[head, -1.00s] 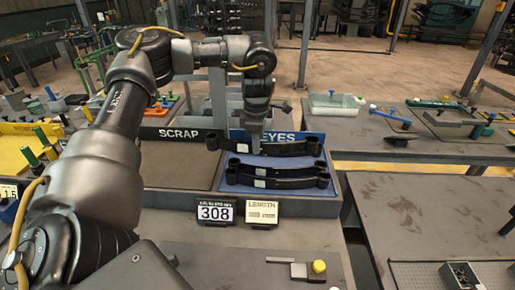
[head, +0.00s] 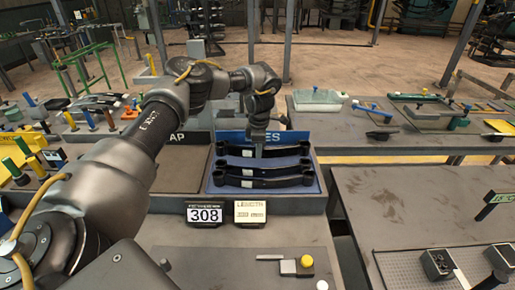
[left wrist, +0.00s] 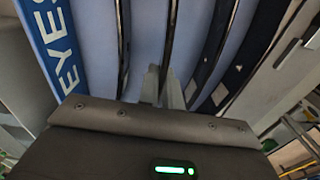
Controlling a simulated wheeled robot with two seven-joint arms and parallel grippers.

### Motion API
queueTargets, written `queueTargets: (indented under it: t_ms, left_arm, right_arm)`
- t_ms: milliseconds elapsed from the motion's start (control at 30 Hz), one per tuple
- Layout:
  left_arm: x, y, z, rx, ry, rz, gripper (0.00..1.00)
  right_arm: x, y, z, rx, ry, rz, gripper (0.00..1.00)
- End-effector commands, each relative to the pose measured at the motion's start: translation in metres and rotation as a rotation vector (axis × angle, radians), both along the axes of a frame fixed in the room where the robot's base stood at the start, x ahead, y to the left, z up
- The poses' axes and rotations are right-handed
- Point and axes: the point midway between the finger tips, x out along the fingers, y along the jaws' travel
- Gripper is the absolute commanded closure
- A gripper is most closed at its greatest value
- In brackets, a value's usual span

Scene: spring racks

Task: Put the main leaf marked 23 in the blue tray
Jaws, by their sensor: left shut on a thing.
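In the left wrist view the fingers (left wrist: 165,85) close around a dark leaf (left wrist: 171,30) above the blue tray floor. My right gripper is not in view.
A dark scrap tray (head: 180,175) stands left of the blue tray, partly behind my left arm. A 308 display (head: 205,214) and a length sign (head: 250,213) stand in front. A separate table (head: 410,205) lies to the right across a gap.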

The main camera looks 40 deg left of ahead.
Motion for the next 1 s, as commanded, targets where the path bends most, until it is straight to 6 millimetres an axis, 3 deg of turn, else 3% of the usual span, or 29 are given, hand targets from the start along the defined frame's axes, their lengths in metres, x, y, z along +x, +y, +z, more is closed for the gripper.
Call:
queueTargets:
  t_ms: [200,667,867,1000]
  left_arm:
    - [0.001,0.0,-0.021,0.0,0.0,0.001,1.0]
    - [0.002,0.0,-0.032,-0.001,-0.003,0.001,1.0]
    - [0.0,0.0,-0.033,0.001,0.001,0.0,0.72]
    - [0.0,0.0,-0.033,0.001,0.001,0.0,0.72]
  right_arm:
    - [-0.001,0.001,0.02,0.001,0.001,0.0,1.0]
    - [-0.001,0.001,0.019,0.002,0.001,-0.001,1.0]
    - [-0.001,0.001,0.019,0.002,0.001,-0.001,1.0]
    - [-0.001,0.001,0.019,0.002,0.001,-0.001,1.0]
